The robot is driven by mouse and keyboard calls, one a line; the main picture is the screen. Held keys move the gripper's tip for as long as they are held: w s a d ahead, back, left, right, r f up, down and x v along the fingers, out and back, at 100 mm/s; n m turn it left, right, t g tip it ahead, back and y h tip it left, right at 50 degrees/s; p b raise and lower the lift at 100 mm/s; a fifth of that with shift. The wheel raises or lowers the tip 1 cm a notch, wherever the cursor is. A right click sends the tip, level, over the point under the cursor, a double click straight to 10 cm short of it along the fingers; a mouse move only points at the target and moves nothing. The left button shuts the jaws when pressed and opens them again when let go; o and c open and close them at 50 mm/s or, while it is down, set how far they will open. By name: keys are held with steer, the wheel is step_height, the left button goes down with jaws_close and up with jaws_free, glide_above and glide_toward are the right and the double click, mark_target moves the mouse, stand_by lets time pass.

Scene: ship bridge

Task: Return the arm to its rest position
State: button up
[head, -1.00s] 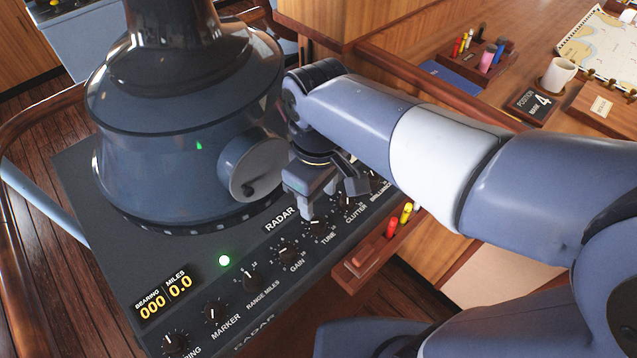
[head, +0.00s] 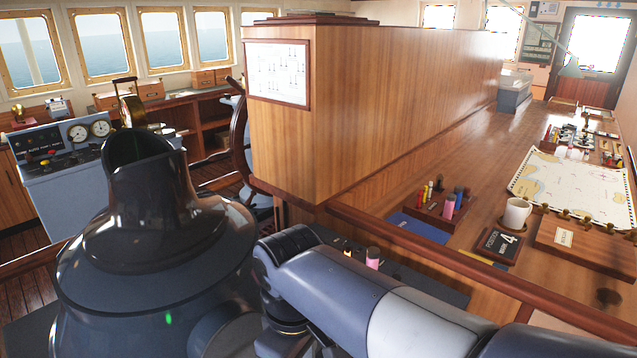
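My arm (head: 335,289) reaches in from the lower right of the head view, bent down at the wrist beside the dark radar housing (head: 150,255). Only the upper part of my gripper (head: 285,345) shows at the bottom edge. Its fingertips are cut off below the picture, so I cannot see whether it is open or holds anything. The radar's knob panel is also mostly out of view.
A wooden cabinet (head: 375,95) stands behind my arm. The chart desk to the right holds a white mug (head: 516,214), a pen holder (head: 440,206), a chart (head: 575,185) and a "Position Mark 4" plate (head: 497,245). A ship's wheel (head: 240,140) stands behind the radar.

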step_height(320, 180, down, 10)
steer(key=shift+r, duration=0.1)
steer(key=shift+m, duration=0.3)
steer(key=shift+r, duration=0.1)
